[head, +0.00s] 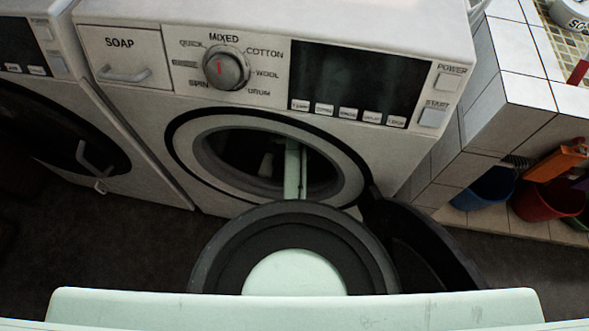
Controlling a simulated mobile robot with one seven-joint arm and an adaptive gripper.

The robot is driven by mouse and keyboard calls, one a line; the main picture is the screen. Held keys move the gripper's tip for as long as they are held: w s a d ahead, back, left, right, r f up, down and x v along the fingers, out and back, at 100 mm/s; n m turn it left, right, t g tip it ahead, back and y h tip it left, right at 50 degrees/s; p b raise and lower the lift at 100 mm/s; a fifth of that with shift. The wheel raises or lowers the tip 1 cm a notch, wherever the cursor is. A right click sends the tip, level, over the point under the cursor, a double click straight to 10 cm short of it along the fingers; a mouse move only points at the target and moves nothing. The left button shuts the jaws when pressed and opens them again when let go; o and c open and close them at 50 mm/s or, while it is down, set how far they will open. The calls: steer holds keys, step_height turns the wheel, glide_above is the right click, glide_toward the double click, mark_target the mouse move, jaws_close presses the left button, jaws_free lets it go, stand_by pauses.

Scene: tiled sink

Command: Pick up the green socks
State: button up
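The green socks cannot be made out in the head view. A white washing machine (130,140) stands in front of me, and its round opening (240,150) is dark inside. A pale green link of my arm reaches into this opening, right of its middle. A small, dim, pale shape (266,165) shows inside the drum, left of the link; I cannot tell what it is. My gripper's fingers cannot be made out, and the large round joint of my arm covers the area below the opening.
The dark open door (430,245) hangs at the right of the opening. A second machine (60,120) with a dark round door stands at the left. At the right is a tiled counter (515,90) with blue (487,188) and red (540,203) buckets beneath. Dark floor lies at the lower left.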

steer(key=shift+f, duration=0.45)
steer(key=c, duration=1.2)
